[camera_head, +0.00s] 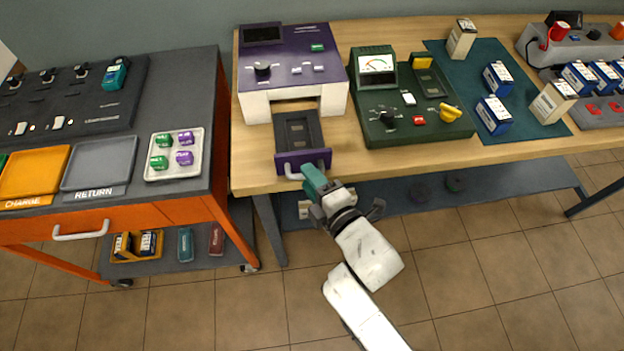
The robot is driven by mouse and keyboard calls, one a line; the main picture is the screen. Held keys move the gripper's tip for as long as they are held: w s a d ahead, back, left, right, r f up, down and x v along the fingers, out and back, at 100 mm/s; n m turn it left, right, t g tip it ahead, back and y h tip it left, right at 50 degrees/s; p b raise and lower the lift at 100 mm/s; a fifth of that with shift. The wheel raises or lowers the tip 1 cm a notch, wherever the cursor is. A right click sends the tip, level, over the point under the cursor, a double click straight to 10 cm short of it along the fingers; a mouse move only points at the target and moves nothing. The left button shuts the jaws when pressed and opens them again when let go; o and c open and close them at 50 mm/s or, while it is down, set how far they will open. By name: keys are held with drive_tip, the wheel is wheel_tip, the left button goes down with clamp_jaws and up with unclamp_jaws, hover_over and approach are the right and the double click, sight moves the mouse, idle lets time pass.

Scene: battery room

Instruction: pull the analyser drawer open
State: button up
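The analyser (293,68) is a purple-topped white box at the back left of the wooden table. Its drawer (299,132) sticks out of the front, with a dark tray and a purple front panel near the table's front edge. A pale handle (293,175) is on that panel. My gripper (313,178), with teal fingers, is at the right part of the handle and overlaps it. Only one teal finger shows clearly; the other seems hidden, so its grip on the handle is unclear.
A green meter unit (440,125) stands right of the drawer. A blue mat (520,70) with several batteries lies farther right. An orange-framed trolley (215,85) with a white tray (150,172) stands left, across a narrow gap. The tiled floor (480,270) in front is clear.

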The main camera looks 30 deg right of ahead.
drive_tip(key=a+b+v, duration=0.1)
drive_tip(key=v, duration=0.9)
drive_tip(key=shift+s+d, duration=0.35)
drive_tip(key=shift+d, duration=0.15)
drive_tip(key=shift+d, duration=0.1)
drive_tip(key=s+d+f+m+g+h, duration=0.3)
drive_tip(key=s+d+f+m+g, duration=0.3)
drive_tip(key=d+f+m+g, duration=0.55)
drive_tip(key=s+a+m+g+y, duration=0.1)
drive_tip(key=s+m+g, duration=0.2)
drive_tip(key=s+m, duration=0.4)
drive_tip(key=shift+a+f, duration=0.15)
drive_tip(key=shift+a, duration=0.05)
